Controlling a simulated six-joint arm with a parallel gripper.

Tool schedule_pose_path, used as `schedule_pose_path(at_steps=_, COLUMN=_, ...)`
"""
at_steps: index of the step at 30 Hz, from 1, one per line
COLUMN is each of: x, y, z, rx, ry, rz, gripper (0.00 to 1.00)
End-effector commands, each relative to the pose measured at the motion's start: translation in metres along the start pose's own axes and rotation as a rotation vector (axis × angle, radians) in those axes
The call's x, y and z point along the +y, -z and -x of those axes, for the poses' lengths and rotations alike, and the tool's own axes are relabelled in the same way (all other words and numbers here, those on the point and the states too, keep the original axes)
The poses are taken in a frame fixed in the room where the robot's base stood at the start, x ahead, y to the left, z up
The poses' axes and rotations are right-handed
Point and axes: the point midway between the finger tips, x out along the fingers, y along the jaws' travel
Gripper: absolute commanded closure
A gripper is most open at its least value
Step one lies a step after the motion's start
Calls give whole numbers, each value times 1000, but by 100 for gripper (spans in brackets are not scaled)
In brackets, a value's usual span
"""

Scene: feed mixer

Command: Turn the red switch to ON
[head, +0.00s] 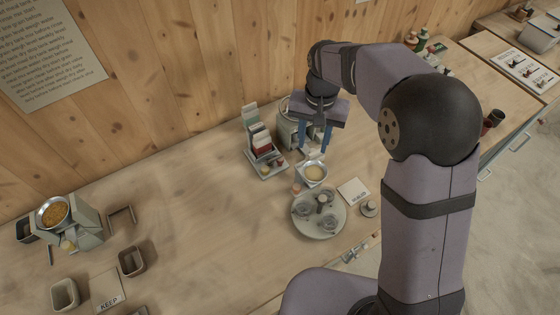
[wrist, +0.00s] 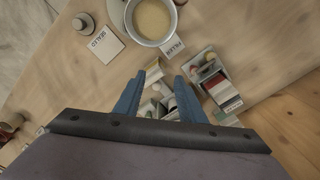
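I cannot make out a red switch or its position in either view. My gripper (head: 314,146) hangs over the back of the bench, above a grey-green machine (head: 288,128) that it partly hides. In the wrist view the two blue fingers of my gripper (wrist: 170,77) are apart, with no object held between them. Pale parts of a machine (wrist: 163,98) show below and between the fingers, partly covered by them. A metal bowl of pale feed (head: 314,173) stands in front of the machine; it also shows in the wrist view (wrist: 152,40).
A tray of packets (head: 266,168) stands left of the gripper. A round grey plate with knobs (head: 319,225) and a white card (head: 353,191) lie nearer. A second machine with a full bowl (head: 85,232) and small bins (head: 131,262) stand far left.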

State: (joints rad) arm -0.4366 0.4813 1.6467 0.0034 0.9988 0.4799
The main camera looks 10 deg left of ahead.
Motion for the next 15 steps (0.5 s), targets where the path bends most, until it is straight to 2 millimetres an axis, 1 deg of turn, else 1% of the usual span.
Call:
schedule_pose_path(at_steps=1, x=-22, y=4, z=-16, rx=-4, ry=-3, rz=6, gripper=63)
schedule_pose_path(at_steps=3, x=-43, y=7, z=-25, rx=-8, ry=-5, rz=3, gripper=63)
schedule_pose_path(at_steps=6, x=-68, y=8, z=-35, rx=-11, ry=-8, rz=0, gripper=63)
schedule_pose_path(at_steps=10, x=-86, y=9, z=-41, rx=-12, ry=-9, rz=-5, gripper=63)
schedule_pose_path(at_steps=15, x=-92, y=9, z=-42, rx=-13, ry=-10, rz=-8, gripper=63)
